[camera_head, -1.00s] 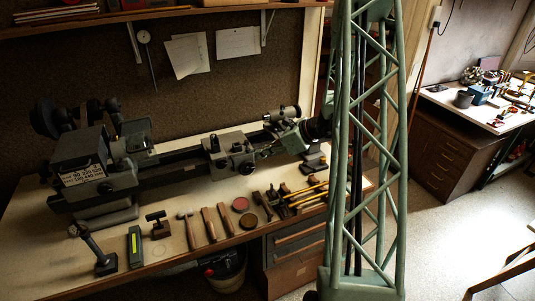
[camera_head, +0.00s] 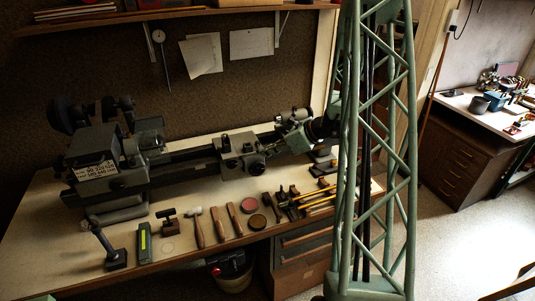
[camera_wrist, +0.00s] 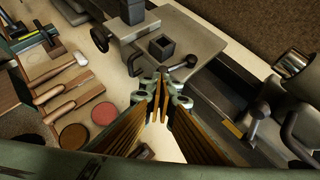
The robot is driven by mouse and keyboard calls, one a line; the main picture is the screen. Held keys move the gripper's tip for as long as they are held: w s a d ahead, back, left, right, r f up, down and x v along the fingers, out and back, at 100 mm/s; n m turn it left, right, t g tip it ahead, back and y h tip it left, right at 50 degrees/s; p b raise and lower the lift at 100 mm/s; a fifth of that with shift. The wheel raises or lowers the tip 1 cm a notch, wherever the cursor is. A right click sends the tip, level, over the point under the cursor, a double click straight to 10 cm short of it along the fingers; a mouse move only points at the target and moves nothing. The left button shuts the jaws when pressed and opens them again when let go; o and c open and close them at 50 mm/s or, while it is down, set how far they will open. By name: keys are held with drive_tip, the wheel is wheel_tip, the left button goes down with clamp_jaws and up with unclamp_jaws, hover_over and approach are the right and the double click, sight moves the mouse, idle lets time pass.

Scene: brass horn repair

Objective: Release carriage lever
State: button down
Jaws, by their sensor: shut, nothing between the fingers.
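The lathe carriage (camera_head: 240,155) sits on the dark bed on the workbench. In the wrist view it is a grey block (camera_wrist: 175,35) with a square post on top. A dark lever with a ball-shaped end (camera_wrist: 190,61) stands out from its near edge, close to my fingertips. Another dark lever with a rounded knob (camera_wrist: 258,110) is at the right by the bed. My gripper (camera_wrist: 161,76) is shut and empty, its fingertips close to the carriage's near edge. I cannot tell whether they touch the nearer lever. In the head view my gripper is hard to make out.
The headstock (camera_head: 95,165) stands at the left of the bed. Several hand tools, including a mallet (camera_head: 197,228), and two round tins (camera_head: 257,221) lie along the bench's front. A second bench (camera_head: 480,115) stands at the right, with open floor before it.

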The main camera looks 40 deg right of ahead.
drive_tip(key=w+a+b, duration=0.1)
drive_tip(key=b, duration=0.1)
drive_tip(key=shift+a+b, duration=0.2)
drive_tip(key=shift+b, duration=0.1)
drive_tip(key=shift+a, duration=0.1)
idle(0.3)
drive_tip(key=shift+d, duration=0.2)
drive_tip(key=shift+s+d, duration=0.15)
drive_tip(key=shift+d, duration=0.4)
idle(0.4)
drive_tip(key=shift+s, duration=0.15)
